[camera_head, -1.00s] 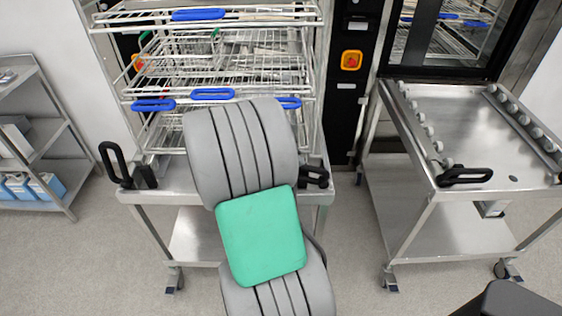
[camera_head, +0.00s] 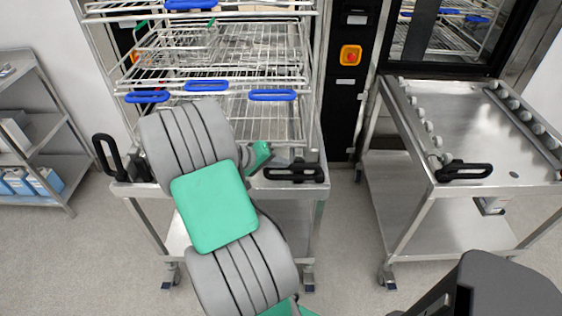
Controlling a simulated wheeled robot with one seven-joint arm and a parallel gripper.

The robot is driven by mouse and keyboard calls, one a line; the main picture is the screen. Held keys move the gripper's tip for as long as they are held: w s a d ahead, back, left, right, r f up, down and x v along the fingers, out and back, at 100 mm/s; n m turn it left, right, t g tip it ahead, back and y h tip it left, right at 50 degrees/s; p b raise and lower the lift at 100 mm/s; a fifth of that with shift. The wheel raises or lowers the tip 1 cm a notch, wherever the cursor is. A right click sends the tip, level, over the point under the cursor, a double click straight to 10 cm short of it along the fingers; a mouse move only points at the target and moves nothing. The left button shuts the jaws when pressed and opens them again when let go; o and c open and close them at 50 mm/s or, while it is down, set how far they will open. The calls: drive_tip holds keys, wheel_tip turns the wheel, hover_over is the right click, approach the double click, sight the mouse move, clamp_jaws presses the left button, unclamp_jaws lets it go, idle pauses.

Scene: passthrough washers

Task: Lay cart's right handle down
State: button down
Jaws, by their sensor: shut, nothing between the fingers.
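The cart (camera_head: 145,190) at left carries a wire rack. Its right handle (camera_head: 293,172), a black loop, lies low and sideways at the cart's front right corner. Its left handle (camera_head: 107,155) stands upright at the front left corner. My grey and green arm crosses in front of the cart. My gripper (camera_head: 284,163) shows only in small part beyond the arm, just behind and beside the right handle. It is shut with nothing held. I cannot tell whether it touches the handle.
A second cart (camera_head: 405,205) with rollers stands at right, its black handle (camera_head: 463,171) lying flat. A black panel with a red and yellow switch (camera_head: 350,55) stands between the carts. A shelf (camera_head: 45,140) is at far left. Floor between the carts is clear.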

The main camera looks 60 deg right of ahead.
drive_tip(key=shift+w+a+f, duration=0.1)
drive_tip(key=shift+a+f, duration=0.05)
drive_tip(key=shift+f, duration=0.1)
drive_tip(key=s+d+r+p+v, duration=0.1)
drive_tip(key=r+p+v, duration=0.15)
drive_tip(key=v, duration=1.05)
drive_tip(key=w+a+f+n+t+y, duration=0.1)
drive_tip(key=a+f+n+t+y, duration=0.15)
drive_tip(key=a+f+y, duration=0.75)
drive_tip(key=a+n+t+h, duration=0.15)
drive_tip(key=a+n, duration=0.25)
drive_tip(key=a, duration=1.3)
drive_tip(key=w+a+r+n+t+y, duration=0.1)
drive_tip(key=w+a+r+n+t, duration=0.2)
drive_tip(key=a+r, duration=0.5)
wheel_tip(320, 180, up, 3)
drive_tip(key=shift+w+a+f+n+t, duration=0.2)
drive_tip(key=shift+w+n+t, duration=0.15)
drive_tip(key=shift+t, duration=0.45)
